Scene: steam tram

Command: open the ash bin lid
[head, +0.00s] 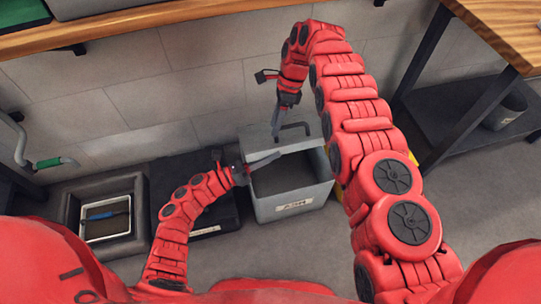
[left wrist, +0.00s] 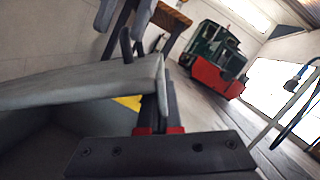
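The grey ash bin (head: 291,204) stands on the floor with a label on its front. Its dark inside shows. Its grey lid (head: 257,143) is tilted up at the back, with a dark handle (head: 296,127) on top. My left gripper (head: 246,171) is at the lid's left edge, above the bin's left rim. In the left wrist view the lid (left wrist: 80,84) reaches across to my left fingers (left wrist: 160,108); whether they grip its edge is unclear. My right gripper (head: 281,112) hangs just above the lid near the handle, with its fingers apart and empty.
A dark flat box (head: 205,205) and a tray with a blue-handled tool (head: 107,214) lie left of the bin. A table (head: 515,35) with a dark lower shelf stands at the right. A tiled wall (head: 150,95) is close behind the bin.

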